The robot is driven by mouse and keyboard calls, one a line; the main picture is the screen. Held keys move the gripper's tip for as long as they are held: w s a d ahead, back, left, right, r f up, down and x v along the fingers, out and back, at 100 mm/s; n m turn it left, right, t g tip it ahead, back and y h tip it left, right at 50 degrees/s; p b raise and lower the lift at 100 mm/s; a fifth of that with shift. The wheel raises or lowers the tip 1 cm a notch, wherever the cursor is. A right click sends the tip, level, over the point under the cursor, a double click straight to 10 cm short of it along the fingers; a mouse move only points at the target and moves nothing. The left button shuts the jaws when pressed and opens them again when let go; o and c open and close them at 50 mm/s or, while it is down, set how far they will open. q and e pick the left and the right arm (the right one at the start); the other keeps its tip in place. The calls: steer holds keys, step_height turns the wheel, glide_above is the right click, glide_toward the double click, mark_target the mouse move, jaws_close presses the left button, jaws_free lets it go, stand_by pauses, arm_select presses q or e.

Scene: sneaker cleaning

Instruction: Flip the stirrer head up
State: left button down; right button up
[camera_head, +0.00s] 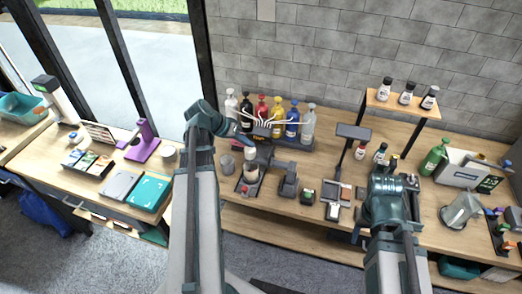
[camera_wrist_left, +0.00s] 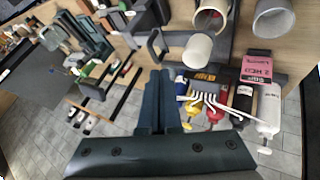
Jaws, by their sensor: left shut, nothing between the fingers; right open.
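The stirrer (camera_head: 249,187) stands on the bench in the head view, a dark base with a pale cup (camera_head: 252,172) on it. Its dark head (camera_head: 264,155) appears to be at the cup's upper right; its exact tilt is hard to tell. My left gripper (camera_head: 244,139) is just behind and above the cup, partly hidden by its own wrist. In the left wrist view its fingers (camera_wrist_left: 161,98) are shut and empty, below the pale cup (camera_wrist_left: 197,50) and a dark frame. My right gripper (camera_head: 392,166) is open, over the bench farther right; its fingers are small and unclear.
A rack of coloured bottles (camera_head: 277,122) with white spouts stands behind the stirrer, close to my left gripper. A grey cup (camera_head: 227,165) is left of it and a dark device (camera_head: 288,182) right. A stand with a flat top (camera_head: 353,131) is farther right.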

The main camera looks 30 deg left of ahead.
arm_select(q)
steer(key=shift+s+a+r, duration=0.1)
steer(key=shift+a+r, duration=0.05)
steer(key=shift+a, duration=0.3)
steer(key=b, duration=0.7)
glide_above(262, 160)
steer(key=s, duration=0.1)
steer(key=f, duration=0.6)
steer(key=shift+a+f, duration=0.35)
steer(key=shift+f, duration=0.05)
steer(key=shift+w+d+f+b, duration=0.35)
steer(key=shift+w+f, duration=0.1)
